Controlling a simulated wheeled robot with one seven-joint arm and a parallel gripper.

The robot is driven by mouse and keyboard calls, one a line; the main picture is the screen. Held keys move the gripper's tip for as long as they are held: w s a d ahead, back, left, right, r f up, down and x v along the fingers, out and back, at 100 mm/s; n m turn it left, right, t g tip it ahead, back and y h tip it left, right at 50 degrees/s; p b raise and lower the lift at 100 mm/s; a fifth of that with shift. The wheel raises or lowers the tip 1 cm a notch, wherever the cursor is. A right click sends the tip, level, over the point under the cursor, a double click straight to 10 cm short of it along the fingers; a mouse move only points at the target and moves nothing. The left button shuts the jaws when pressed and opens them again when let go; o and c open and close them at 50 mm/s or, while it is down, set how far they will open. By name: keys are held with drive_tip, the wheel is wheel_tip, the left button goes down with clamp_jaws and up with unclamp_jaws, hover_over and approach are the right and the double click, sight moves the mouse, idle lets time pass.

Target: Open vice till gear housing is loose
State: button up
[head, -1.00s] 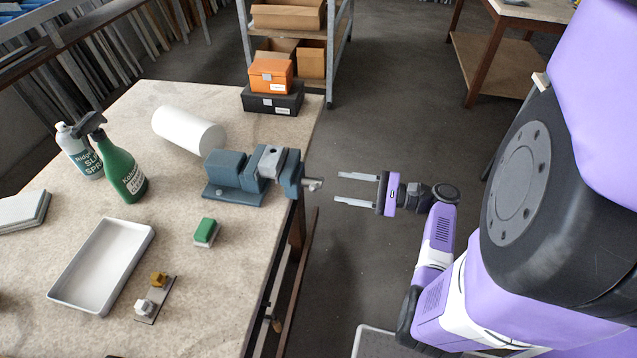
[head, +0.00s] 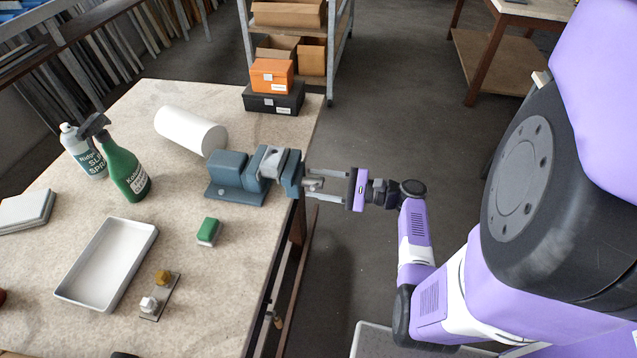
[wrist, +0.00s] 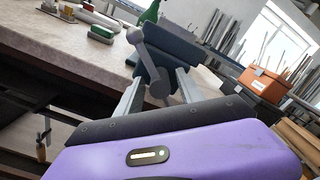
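The blue-grey vice (head: 240,178) is fixed at the right edge of the workbench. A light grey block, which looks like the gear housing (head: 271,163), sits at its jaws; I cannot tell how tightly it is held. The vice's handle and screw end (head: 314,183) stick out past the bench edge. My gripper (head: 313,184) is level with them, its two fingers apart on either side of the screw end. In the wrist view the vice (wrist: 180,50) is ahead, and the grey handle (wrist: 150,65) lies between the open fingers. I see no clear contact.
On the bench are a white roll (head: 190,131), a green spray bottle (head: 124,165), a white tray (head: 107,264), a green-topped sponge (head: 208,231) and a small plate with knobs (head: 160,297). An orange box (head: 271,76) stands behind.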

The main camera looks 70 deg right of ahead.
clamp_jaws()
idle(1.2)
